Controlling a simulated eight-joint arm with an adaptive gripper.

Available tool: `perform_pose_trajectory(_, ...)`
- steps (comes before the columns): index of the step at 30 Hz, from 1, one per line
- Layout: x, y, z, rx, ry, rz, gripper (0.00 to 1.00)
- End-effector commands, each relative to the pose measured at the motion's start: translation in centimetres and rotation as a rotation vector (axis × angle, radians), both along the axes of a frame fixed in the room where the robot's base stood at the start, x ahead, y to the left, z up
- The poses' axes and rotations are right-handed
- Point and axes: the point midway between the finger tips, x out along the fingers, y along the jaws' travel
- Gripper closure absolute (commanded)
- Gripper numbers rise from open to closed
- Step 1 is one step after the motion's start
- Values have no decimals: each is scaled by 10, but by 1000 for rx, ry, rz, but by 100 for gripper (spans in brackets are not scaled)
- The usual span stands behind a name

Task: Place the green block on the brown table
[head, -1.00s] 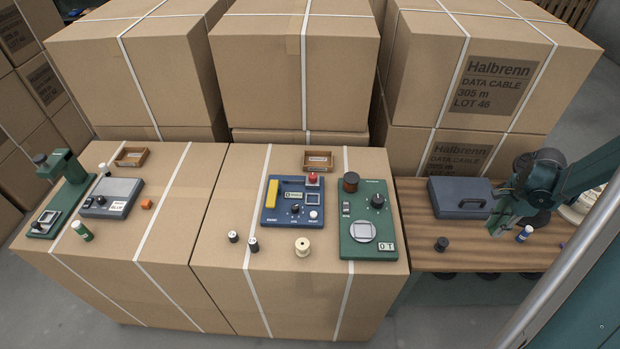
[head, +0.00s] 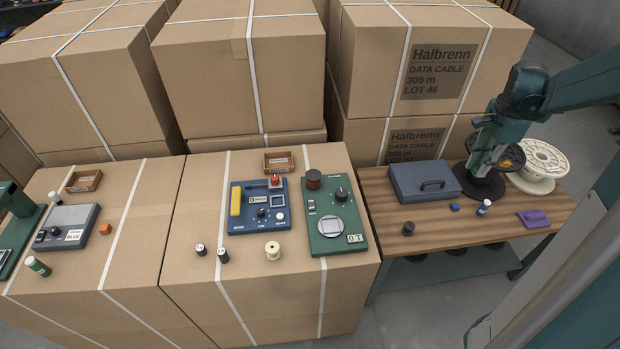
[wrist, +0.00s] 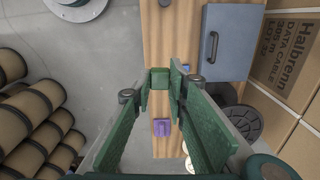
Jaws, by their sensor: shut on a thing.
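My gripper (wrist: 160,85) is shut on the green block (wrist: 159,78), which sits between its fingertips in the wrist view. In the head view my gripper (head: 482,163) hangs over the right part of the brown table (head: 425,227), near the dark spool. I cannot make out the green block there against my green fingers. The bare wood of the table also shows in the wrist view (wrist: 165,28), beyond the block.
A blue-grey case (head: 424,182), black cylinder (head: 408,229), small blue block (head: 454,207), blue-white bottle (head: 484,208), purple object (head: 534,218) and dark spool (head: 485,186) are on the table. A pale spool (head: 541,162) stands behind.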

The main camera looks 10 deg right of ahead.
Motion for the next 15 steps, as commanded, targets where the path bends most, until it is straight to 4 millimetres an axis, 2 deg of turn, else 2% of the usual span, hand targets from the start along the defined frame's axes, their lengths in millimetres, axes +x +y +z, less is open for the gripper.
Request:
perform_pose_trajectory(1,2,2,5,0,0,4,90)
perform_pose_trajectory(8,26,28,5,0,0,56,90)
perform_pose_trajectory(15,58,68,6,0,0,129,90)
